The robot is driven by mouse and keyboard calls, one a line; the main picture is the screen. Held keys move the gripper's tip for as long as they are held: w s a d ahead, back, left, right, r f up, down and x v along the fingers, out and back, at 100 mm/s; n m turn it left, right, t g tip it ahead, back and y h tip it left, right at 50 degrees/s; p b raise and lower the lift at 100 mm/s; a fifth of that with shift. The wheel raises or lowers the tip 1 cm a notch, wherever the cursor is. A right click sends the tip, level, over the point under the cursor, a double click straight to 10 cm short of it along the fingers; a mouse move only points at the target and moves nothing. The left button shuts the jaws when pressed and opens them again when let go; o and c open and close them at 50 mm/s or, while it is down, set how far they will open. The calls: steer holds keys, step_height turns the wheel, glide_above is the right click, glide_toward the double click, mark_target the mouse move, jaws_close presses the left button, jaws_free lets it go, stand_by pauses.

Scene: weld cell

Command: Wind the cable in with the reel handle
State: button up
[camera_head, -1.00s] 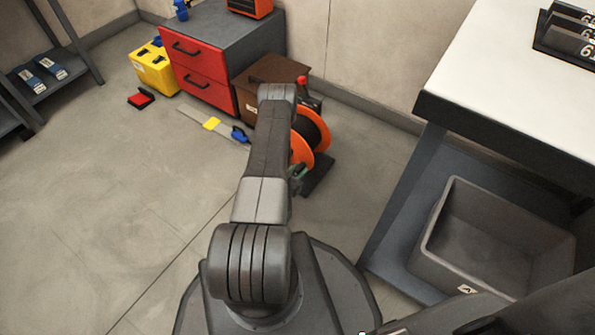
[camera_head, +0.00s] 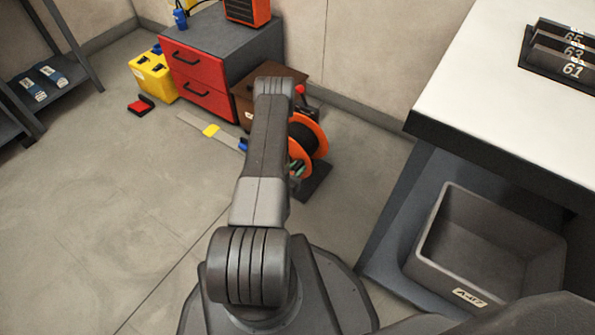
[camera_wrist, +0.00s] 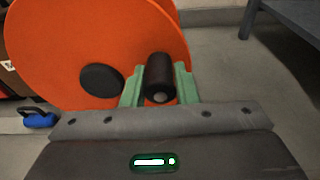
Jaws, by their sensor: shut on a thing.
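The cable reel (camera_head: 314,134) has orange side discs and a dark wound middle. It stands on a dark base (camera_head: 313,183) on the floor, partly hidden behind my arm. In the wrist view the near orange disc (camera_wrist: 60,45) fills the upper left, with a dark round hub (camera_wrist: 101,79) on it. The black reel handle (camera_wrist: 160,76) sticks out from the disc towards me. My gripper (camera_wrist: 159,88) has green fingers, one on each side of the handle, and is shut on it. In the head view the gripper is mostly hidden by my arm.
A brown box (camera_head: 244,104) stands behind the reel, beside a red drawer cabinet (camera_head: 193,78). A workbench (camera_head: 480,70) with a grey bin (camera_head: 440,268) below is at right. A blue object (camera_wrist: 38,118) lies left of the gripper. Floor at left is mostly clear.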

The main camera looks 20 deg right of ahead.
steer(key=shift+w+a+r, duration=0.15)
steer(key=shift+w+r, duration=0.1)
steer(key=shift+r, duration=0.15)
steer(key=shift+w+a+r+p, duration=0.25)
steer(key=shift+w+a+r, duration=0.15)
steer(key=shift+r, duration=0.3)
steer(key=shift+w+a+r+p, duration=0.25)
steer(key=shift+w+r, duration=0.15)
steer(key=shift+r, duration=0.25)
steer(key=shift+w+a+r, duration=0.4)
steer(key=shift+w+a, duration=0.15)
steer(key=shift+w, duration=0.05)
steer(key=shift+w+a+r, duration=0.35)
steer(key=shift+w+a, duration=0.15)
steer(key=shift+w, duration=0.05)
steer(key=shift+w+a+r+b, duration=0.25)
steer(key=shift+w+a+b, duration=0.15)
steer(key=shift+w+a, duration=0.55)
